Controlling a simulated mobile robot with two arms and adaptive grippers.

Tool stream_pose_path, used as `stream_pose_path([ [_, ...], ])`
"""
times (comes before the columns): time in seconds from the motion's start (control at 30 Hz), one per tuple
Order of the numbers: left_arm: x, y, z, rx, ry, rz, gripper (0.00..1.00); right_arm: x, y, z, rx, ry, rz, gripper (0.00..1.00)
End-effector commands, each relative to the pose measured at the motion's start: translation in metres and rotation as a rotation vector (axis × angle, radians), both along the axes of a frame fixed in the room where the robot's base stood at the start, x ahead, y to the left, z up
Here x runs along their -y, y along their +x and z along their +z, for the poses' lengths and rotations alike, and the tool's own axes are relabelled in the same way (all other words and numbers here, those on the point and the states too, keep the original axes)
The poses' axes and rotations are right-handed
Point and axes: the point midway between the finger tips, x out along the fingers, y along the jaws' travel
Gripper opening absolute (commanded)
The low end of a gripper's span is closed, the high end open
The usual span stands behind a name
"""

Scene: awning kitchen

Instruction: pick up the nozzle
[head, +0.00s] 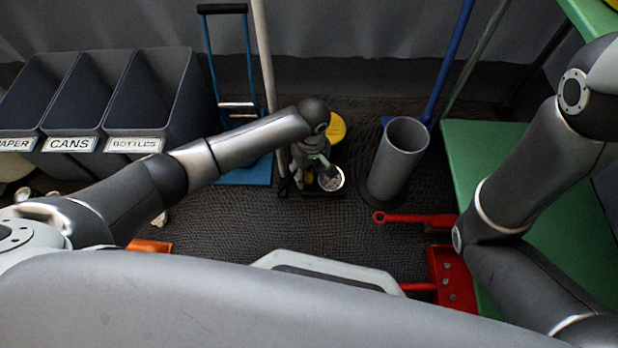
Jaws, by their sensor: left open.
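My left gripper (308,178) points down near the middle of the floor, at the end of my left arm, and is open. A small round piece with a pale rim and a speckled grey face (331,179), which looks like the nozzle, is right beside its fingers, on the right. I cannot tell whether the fingers touch it. The gripper and wrist hide part of this spot. My right arm comes in from the right and bends down out of the picture; its gripper does not show.
A grey upright cylinder (396,165) stands close to the right. A yellow round thing (336,128) is just behind the gripper. Labelled bins (134,145) and a blue hand truck (247,170) stand left. Red tools (420,219) lie by a green surface (490,150) at right.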

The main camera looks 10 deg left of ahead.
Motion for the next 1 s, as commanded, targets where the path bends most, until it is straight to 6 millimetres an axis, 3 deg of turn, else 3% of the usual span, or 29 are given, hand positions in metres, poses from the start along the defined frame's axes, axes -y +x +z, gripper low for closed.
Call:
stream_pose_path([
  [0.07,0.000,0.000,0.001,0.000,0.000,0.000,0.46,0.000,0.000,0.001,0.000,0.000,0.000,0.40],
  [0.43,0.000,0.000,0.001,0.000,0.000,0.000,0.00,0.000,0.000,0.000,0.001,-0.001,0.000,0.40],
  [0.77,0.000,0.000,0.006,0.001,0.000,-0.001,0.00,0.000,0.000,0.004,0.001,-0.001,0.000,0.40],
  [1.0,0.000,0.001,0.040,0.004,0.000,-0.001,0.00,0.000,0.001,0.027,-0.001,0.001,0.000,0.40],
])
